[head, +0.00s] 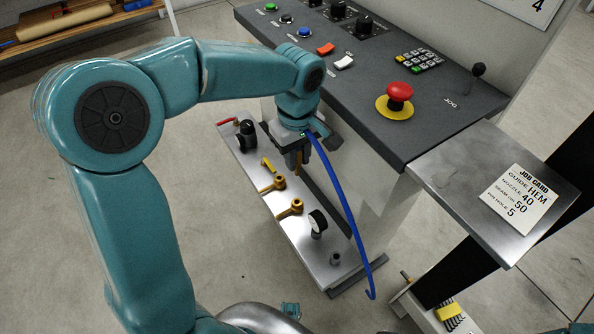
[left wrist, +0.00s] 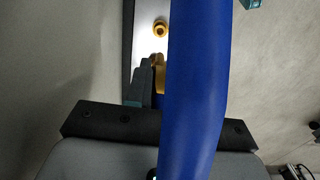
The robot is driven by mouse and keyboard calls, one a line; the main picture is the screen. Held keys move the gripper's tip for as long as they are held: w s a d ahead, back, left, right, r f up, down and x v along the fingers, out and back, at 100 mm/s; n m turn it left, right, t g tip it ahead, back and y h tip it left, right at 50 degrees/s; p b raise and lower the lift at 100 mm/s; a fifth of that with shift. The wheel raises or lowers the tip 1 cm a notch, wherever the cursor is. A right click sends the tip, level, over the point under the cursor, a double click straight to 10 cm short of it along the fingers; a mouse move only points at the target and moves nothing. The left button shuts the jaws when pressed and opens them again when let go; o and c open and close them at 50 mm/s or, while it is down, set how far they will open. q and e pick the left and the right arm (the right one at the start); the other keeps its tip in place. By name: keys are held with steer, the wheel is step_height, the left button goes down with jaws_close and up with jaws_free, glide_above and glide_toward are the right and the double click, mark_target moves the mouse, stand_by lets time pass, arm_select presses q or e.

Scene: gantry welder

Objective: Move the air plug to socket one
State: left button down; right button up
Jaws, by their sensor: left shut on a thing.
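My left gripper (head: 297,162) points down over the steel plate (head: 262,215) beside the console. It is shut on a small brass-coloured piece, likely the air plug, mostly hidden by the fingers. A blue hose (head: 345,205) starts at the gripper and curves down to the right, its end hanging past the plate. In the left wrist view the hose (left wrist: 200,80) covers the right finger and most of the held piece (left wrist: 158,75). Two brass fittings with side handles (head: 276,184) (head: 293,208) sit on the plate. I cannot tell which socket is socket one. My right gripper is not seen.
The console (head: 400,120) with a red stop button (head: 398,95) overhangs at right. A job card (head: 518,200) lies on a metal shelf.

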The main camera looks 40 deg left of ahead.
arm_select(q)
step_height(320, 180, up, 6)
steer(key=shift+f+p, duration=0.25)
steer(key=shift+p, duration=0.25)
steer(key=shift+r+p, duration=1)
steer(key=shift+r, duration=0.1)
arm_select(e)
steer(key=shift+r, duration=1.75)
arm_select(q)
steer(key=shift+f, duration=0.1)
